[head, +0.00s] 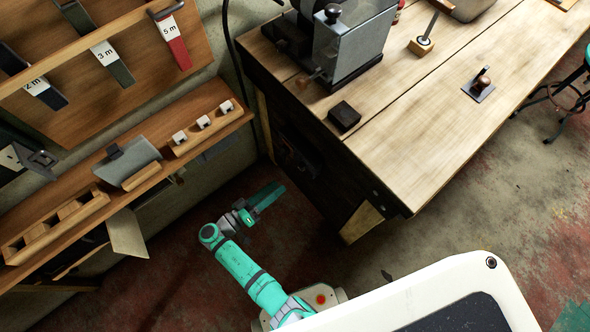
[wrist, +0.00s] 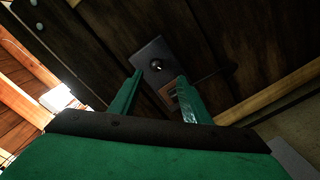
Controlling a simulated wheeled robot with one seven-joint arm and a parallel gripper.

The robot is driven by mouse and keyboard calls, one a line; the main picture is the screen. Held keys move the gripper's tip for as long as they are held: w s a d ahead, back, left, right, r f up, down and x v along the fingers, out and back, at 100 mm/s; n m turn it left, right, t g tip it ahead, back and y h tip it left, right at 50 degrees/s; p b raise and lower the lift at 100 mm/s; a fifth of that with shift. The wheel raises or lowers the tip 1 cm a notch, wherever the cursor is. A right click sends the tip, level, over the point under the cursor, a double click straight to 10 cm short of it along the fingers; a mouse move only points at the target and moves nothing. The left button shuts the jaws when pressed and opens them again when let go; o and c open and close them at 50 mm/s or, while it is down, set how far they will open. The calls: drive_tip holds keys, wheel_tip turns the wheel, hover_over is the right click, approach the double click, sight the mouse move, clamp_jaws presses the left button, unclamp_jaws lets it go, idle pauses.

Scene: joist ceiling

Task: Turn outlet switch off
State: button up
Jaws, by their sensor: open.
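A grey metal plate (wrist: 149,54), likely the outlet, is fixed on dark wooden boards in the wrist view. It carries a small round dark part (wrist: 157,66) with a bright glint. A brownish piece at its lower end is partly hidden by my right finger, and I cannot tell which way any switch is set. My gripper (wrist: 159,88) is open and empty, its green fingers pointing at the plate's lower part. Contact cannot be told. In the head view my gripper (head: 268,198) is low beside the workbench's dark end; the plate is not clearly visible there.
The wooden workbench (head: 430,130) stands right of my arm, with a grinder-like machine (head: 350,40) and a dark block (head: 344,116) on top. A wall shelf (head: 90,215) with wooden holders is at left. The floor between them is open.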

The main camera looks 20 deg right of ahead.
sight(299, 167)
drive_tip(key=shift+h, duration=0.3)
drive_tip(key=x, duration=1)
drive_tip(key=shift+w+d+r, duration=0.1)
drive_tip(key=shift+w+r, duration=0.2)
drive_tip(key=shift+r, duration=0.15)
drive_tip(key=shift+c, duration=0.3)
drive_tip(key=c, duration=1)
